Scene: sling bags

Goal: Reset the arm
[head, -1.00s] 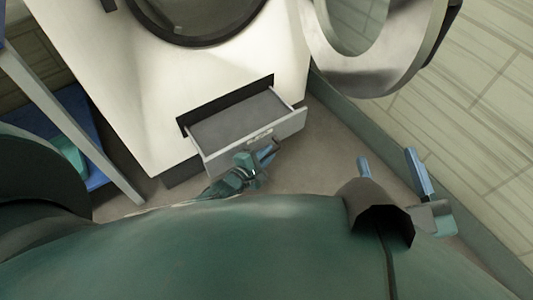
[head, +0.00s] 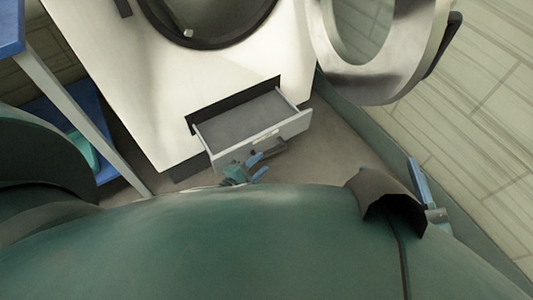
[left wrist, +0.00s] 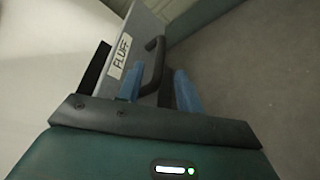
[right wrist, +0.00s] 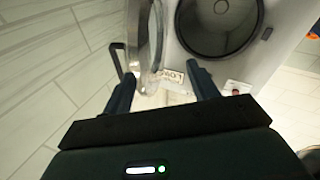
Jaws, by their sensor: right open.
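My left gripper (head: 257,168) is by the front of a pulled-out drawer (head: 250,118) at the base of a white machine. In the left wrist view its blue fingers (left wrist: 158,92) are apart. The drawer's dark handle (left wrist: 153,66) shows between and beyond them; I cannot tell if they touch it. The drawer front bears a "FLUFF" label (left wrist: 123,52).
The white machine (head: 130,90) has its round door (head: 390,75) swung open to the right. A small pale thing (head: 187,33) shows in its round opening. A shelf unit with a blue surface (head: 60,122) stands at left. Tiled floor (head: 480,120) is clear at right.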

